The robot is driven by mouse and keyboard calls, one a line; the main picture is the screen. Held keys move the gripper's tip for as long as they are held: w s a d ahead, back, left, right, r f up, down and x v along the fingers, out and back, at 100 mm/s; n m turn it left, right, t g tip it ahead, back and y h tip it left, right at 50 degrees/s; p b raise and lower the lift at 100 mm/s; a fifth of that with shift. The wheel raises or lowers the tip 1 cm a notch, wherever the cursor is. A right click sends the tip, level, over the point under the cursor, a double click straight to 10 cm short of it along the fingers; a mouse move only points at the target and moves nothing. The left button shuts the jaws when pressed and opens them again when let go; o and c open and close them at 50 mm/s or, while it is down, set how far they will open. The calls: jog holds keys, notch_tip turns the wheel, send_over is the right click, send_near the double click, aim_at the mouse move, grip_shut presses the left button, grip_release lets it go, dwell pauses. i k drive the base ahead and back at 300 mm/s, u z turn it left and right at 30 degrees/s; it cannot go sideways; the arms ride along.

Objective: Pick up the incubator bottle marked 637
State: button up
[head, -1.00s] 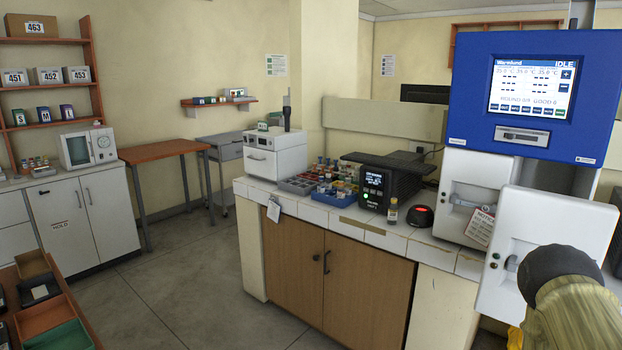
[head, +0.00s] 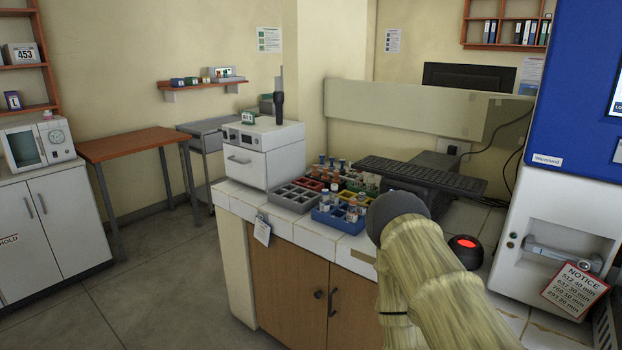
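No bottle marked 637 can be made out. Several small bottles stand in a blue rack (head: 331,225) on the white-tiled counter; their markings are too small to read. Racks with coloured-topped vials stand behind it. The blue and white Warmlund incubator (head: 520,205) is at the right edge, partly out of frame. A notice (head: 575,291) on its white front lists 637 with 30 min. My arm, in a pale sleeve with a dark rounded joint, rises from the lower right and covers part of the counter. My gripper's fingers are not visible.
A black device (head: 440,185) stands behind my arm, its front hidden. A scanner-like puck (head: 466,251) glows red to the right. A grey empty-looking rack (head: 292,198) and a white box unit (head: 262,152) stand left. Floor is clear at left, before the wooden table (head: 130,145).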

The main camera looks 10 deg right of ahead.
aim_at(352, 210)
jog(key=z, duration=0.25)
jog(key=i, duration=1.3)
jog(key=z, duration=0.35)
